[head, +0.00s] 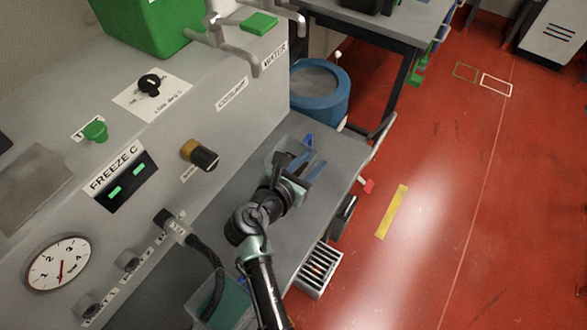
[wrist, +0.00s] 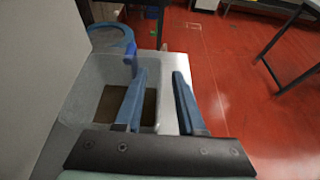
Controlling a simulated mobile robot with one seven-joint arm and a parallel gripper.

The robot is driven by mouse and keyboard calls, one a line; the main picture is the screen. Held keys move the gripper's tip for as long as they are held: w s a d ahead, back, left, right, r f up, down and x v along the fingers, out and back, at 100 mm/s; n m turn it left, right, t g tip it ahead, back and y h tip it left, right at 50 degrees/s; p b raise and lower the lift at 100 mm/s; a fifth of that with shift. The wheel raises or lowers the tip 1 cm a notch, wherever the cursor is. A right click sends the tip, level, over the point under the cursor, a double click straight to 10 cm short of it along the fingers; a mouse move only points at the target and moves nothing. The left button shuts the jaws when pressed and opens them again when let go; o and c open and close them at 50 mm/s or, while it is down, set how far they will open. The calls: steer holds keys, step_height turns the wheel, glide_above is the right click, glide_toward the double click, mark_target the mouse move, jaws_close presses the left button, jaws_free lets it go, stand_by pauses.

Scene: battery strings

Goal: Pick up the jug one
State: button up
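A clear, open-topped jug (head: 279,147) stands on the grey bench, up against the machine's front. In the wrist view the jug (wrist: 88,72) has brownish contents or a brown bottom. A small blue part shows at its far right corner. No label reading "one" is legible. My gripper (head: 312,166) is at the jug's near right side. In the wrist view my gripper (wrist: 158,75) has its two blue fingers apart, with the left finger over the jug's opening and the right finger outside its right wall. Whether either finger touches the wall cannot be told.
A second, greenish clear container (head: 232,303) stands on the bench near my arm, by a black hose (head: 212,262). A grey tap (head: 254,55) hangs above the bench's far end. A blue drum (head: 325,92) stands beyond. Red floor (head: 440,220) is open at right.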

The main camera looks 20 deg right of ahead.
jaws_close()
stand_by(1.4)
steer(key=shift+r, duration=0.2)
